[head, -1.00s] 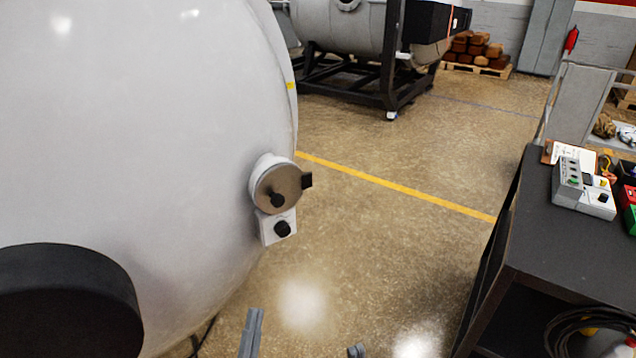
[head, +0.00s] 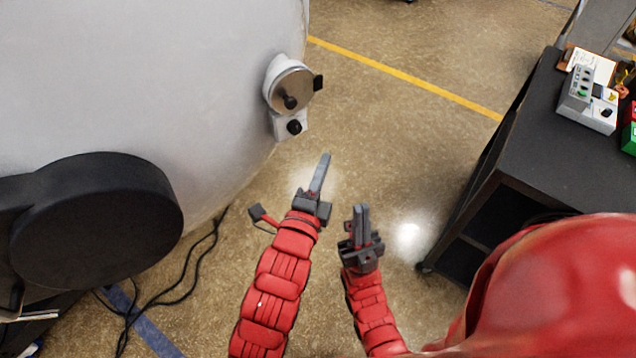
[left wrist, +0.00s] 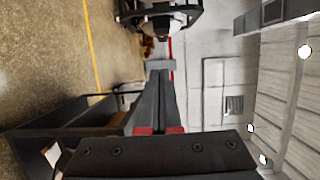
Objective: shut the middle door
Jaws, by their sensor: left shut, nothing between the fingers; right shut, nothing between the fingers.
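The big white furnace vessel (head: 150,70) fills the upper left of the head view. Its right side carries a small round port with a metallic disc (head: 285,92), black knobs and a white block below. A large round black part (head: 95,225) is at the lower left. I cannot tell which part is the middle door. My left gripper (head: 325,156), on a red arm, is shut and empty over the floor, below and right of the port and apart from it. It also shows shut in the left wrist view (left wrist: 159,72). My right gripper (head: 361,208) is shut and empty, lower and to the right.
A dark cart (head: 545,140) with grey instruments (head: 590,95) on top stands at the right. Black cables (head: 180,270) lie on the floor at the lower left. A yellow floor line (head: 410,80) crosses behind. The floor between vessel and cart is clear.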

